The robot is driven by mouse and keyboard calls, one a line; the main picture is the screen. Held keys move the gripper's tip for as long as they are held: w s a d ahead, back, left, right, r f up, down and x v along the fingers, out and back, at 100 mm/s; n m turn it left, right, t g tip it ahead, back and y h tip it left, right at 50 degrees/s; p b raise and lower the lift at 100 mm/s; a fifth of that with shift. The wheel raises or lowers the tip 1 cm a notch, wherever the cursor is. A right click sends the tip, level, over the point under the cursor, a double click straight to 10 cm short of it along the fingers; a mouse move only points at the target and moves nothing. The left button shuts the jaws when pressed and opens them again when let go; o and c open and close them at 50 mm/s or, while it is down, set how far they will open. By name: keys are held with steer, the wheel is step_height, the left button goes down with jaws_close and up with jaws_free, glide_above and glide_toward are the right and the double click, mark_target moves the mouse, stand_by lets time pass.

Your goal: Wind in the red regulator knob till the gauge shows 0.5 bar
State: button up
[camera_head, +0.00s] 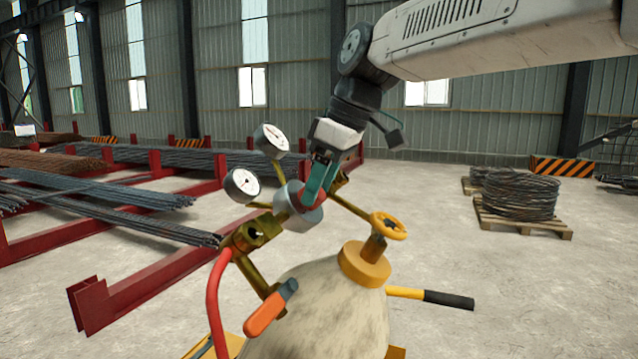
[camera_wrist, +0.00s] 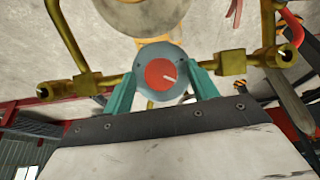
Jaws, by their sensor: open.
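In the head view the knob (camera_head: 313,199) is partly hidden by a teal finger, in front of the grey body (camera_head: 293,212). My gripper (camera_wrist: 163,72) is open, its teal fingers on either side of the knob with small gaps showing. The gripper (camera_head: 318,185) also shows in the head view. Two white-faced gauges, a lower one (camera_head: 242,185) and an upper one (camera_head: 271,140), stand left of the regulator; their readings are too small to tell.
A pale cylinder (camera_head: 335,305) with a yellow handwheel (camera_head: 388,226) stands below. Brass pipes, a red hose (camera_head: 214,305) and an orange-and-blue torch-like handle (camera_head: 270,308) crowd the left. Red racks with rebar (camera_head: 120,205) lie behind left.

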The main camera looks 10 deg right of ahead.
steer(key=c, duration=1)
steer(key=m, duration=0.1)
steer(key=m+g+y, duration=0.1)
steer(key=m, duration=0.1)
steer(key=shift+w+d+f, duration=0.1)
steer(key=shift+w+d, duration=0.05)
steer(key=shift+d, duration=0.05)
steer(key=shift+m+g+y, duration=0.4)
steer(key=shift+m+g, duration=0.1)
steer(key=shift+m, duration=0.3)
steer(key=o, duration=1)
steer(key=v, duration=0.7)
steer(key=shift+d+r, duration=0.2)
steer(key=shift+r, duration=0.15)
